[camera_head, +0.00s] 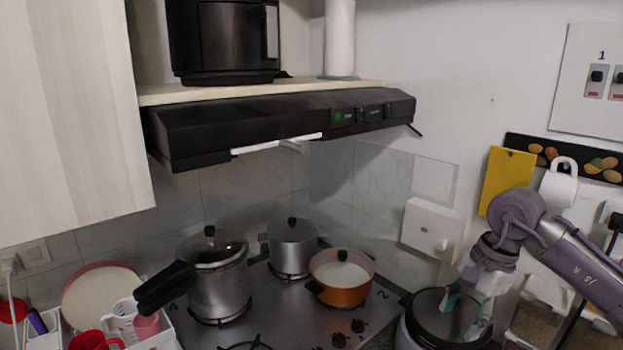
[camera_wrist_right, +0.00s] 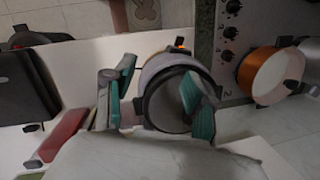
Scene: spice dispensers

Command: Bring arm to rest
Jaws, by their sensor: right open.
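My right gripper (camera_head: 464,308) hangs fingers-down at the lower right of the head view, over a round pot with a dark lid (camera_head: 428,318). Its teal fingers are spread apart with nothing between them. In the right wrist view the gripper (camera_wrist_right: 160,100) is open too, and a round dark-rimmed vessel (camera_wrist_right: 163,92) shows behind and between the fingers. I cannot tell whether the fingers touch it. My right arm comes in from the right edge. My left gripper is not in view.
The stove (camera_head: 275,327) carries a pressure cooker (camera_head: 218,290), a steel pot (camera_head: 290,249) and an orange pan (camera_head: 341,292). A black range hood (camera_head: 270,124) hangs above. A white wall box (camera_head: 433,229) and yellow board (camera_head: 506,180) are close to my right arm.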

